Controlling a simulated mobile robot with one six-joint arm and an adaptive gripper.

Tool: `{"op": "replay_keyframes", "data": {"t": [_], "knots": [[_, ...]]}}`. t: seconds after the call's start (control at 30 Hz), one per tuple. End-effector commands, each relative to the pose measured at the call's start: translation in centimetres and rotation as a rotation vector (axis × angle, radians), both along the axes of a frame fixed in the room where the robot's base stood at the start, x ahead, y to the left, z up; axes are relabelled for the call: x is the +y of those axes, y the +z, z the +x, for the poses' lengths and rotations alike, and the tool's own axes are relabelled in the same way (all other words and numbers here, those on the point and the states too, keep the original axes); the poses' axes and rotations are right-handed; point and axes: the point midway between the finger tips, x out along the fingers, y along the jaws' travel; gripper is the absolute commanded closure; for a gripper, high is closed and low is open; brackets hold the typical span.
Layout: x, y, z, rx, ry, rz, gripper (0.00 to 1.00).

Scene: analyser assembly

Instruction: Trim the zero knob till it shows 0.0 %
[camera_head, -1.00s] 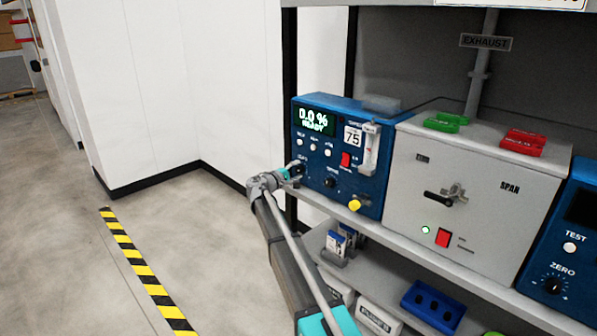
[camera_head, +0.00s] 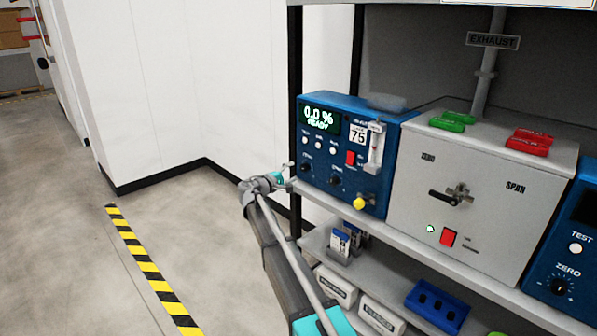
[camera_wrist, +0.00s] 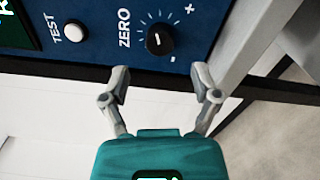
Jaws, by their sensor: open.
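The left blue analyser (camera_head: 342,195) stands on the shelf, and its display (camera_head: 319,119) reads 0.0 % READY. Its black zero knob (camera_head: 306,168) is at the left of the panel's lower row. In the wrist view the zero knob (camera_wrist: 160,39) shows turned sideways, with a white pointer line, tick marks and plus and minus signs. My gripper (camera_head: 288,174) is just left of the panel. In the wrist view my gripper (camera_wrist: 161,78) is open and empty, its fingertips apart from the knob and below it in the picture.
A white test button (camera_wrist: 75,32) is beside the knob. A grey span box (camera_head: 478,205) with a black lever stands to the right, then another blue unit (camera_head: 565,265). The shelf edge (camera_head: 400,238) runs below. Floor at left is clear.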

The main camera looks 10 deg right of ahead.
Motion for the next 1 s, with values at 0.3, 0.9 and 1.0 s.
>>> {"op": "replay_keyframes", "data": {"t": [0.3,0.9,1.0], "knots": [[4.0,0.0,-2.9,0.0,0.001,0.0,0.21],[5.4,0.0,-3.8,0.0,0.0,0.0,0.21],[5.1,-0.1,-4.0,0.001,-0.003,0.007,0.21]]}}
